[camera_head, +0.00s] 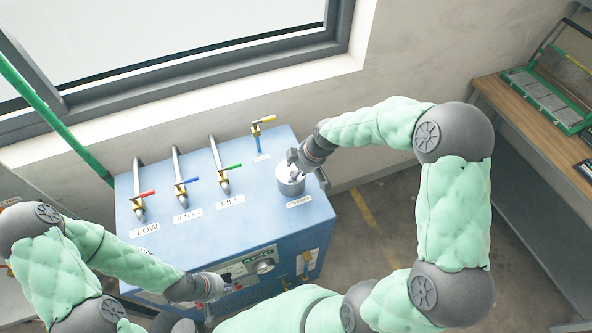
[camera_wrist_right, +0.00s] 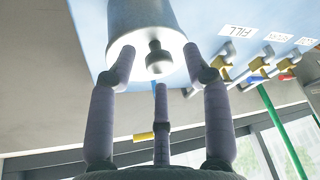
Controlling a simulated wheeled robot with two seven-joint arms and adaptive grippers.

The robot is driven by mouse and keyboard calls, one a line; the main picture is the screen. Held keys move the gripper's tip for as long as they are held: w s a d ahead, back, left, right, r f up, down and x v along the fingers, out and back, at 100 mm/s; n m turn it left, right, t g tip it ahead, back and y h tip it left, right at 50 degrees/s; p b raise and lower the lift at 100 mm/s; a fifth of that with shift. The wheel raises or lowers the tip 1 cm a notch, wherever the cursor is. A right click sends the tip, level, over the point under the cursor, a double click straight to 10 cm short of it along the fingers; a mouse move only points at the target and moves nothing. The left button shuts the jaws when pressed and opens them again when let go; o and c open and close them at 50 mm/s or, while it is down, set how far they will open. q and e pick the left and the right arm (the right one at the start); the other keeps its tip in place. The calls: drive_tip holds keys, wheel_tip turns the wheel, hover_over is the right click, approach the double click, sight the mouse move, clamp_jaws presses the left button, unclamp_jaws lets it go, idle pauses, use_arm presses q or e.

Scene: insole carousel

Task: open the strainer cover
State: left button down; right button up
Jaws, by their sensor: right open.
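The strainer is a short silvery cylinder (camera_head: 291,186) at the right end of the blue machine's top, behind a label. Its pale round cover (camera_wrist_right: 128,42) with a small central knob (camera_wrist_right: 158,60) shows in the right wrist view. My right gripper (camera_head: 294,163) is at the strainer's top. In the wrist view its fingers (camera_wrist_right: 158,68) are open and spread around the knob, with two tips near the cover's edge; I cannot tell if they touch. My left gripper (camera_head: 222,287) is low by the machine's front panel; its fingers are too small to read.
The blue machine (camera_head: 190,232) carries several pipes with red, blue and green valve handles left of the strainer. A wooden bench (camera_head: 520,112) with a green case is at the right. Open floor lies between.

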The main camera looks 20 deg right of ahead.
drive_tip(key=shift+f, duration=0.15)
clamp_jaws()
drive_tip(key=shift+w, duration=0.1)
